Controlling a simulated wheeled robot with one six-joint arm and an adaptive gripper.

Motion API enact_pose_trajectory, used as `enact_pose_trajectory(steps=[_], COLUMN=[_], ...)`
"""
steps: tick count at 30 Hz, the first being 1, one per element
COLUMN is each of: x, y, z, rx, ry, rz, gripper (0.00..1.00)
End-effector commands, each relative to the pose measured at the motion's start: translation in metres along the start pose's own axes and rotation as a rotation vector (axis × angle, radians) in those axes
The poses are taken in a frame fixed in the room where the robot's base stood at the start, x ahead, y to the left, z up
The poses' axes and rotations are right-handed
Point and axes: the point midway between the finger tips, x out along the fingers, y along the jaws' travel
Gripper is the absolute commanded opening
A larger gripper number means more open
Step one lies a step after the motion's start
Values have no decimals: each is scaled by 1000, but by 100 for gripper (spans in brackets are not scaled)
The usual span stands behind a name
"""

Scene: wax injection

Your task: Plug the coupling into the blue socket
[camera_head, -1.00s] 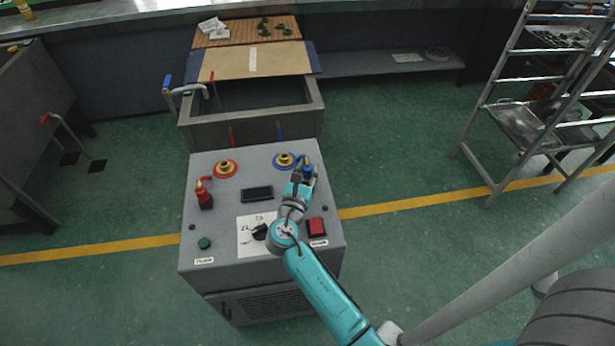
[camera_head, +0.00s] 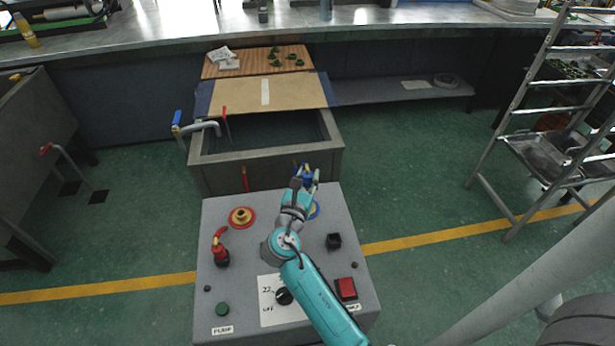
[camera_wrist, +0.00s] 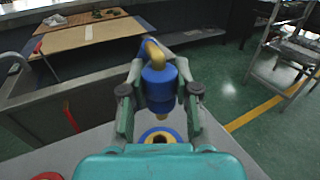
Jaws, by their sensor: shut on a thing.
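My gripper (camera_head: 306,182) is shut on the blue coupling (camera_wrist: 159,90), which has a brass elbow on top and a brass tip below. It is held roughly upright between the two fingers. The blue socket (camera_wrist: 160,135), a blue ring with a brass centre, is below and in line with the coupling in the wrist view. They look apart there, but the exact gap is hard to tell. In the head view my arm covers most of the socket, leaving a blue edge (camera_head: 315,210) showing.
A red socket (camera_head: 241,217) and a red coupling (camera_head: 220,250) in its holder are at the machine's left. An empty black holder (camera_head: 333,241) is at right. A grey tank (camera_head: 200,175) stands behind the machine (camera_head: 225,300).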

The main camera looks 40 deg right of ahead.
Motion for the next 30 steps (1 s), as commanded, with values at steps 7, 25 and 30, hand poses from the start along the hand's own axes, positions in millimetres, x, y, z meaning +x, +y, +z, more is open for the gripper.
enact_pose_trajectory(steps=[7, 25, 30], x=[0, 0, 0], y=[0, 0, 0], z=[-1, -28, -42], rx=[-1, -3, -2], ry=[0, 0, 1], rz=[0, -1, -1], gripper=[0, 0, 0])
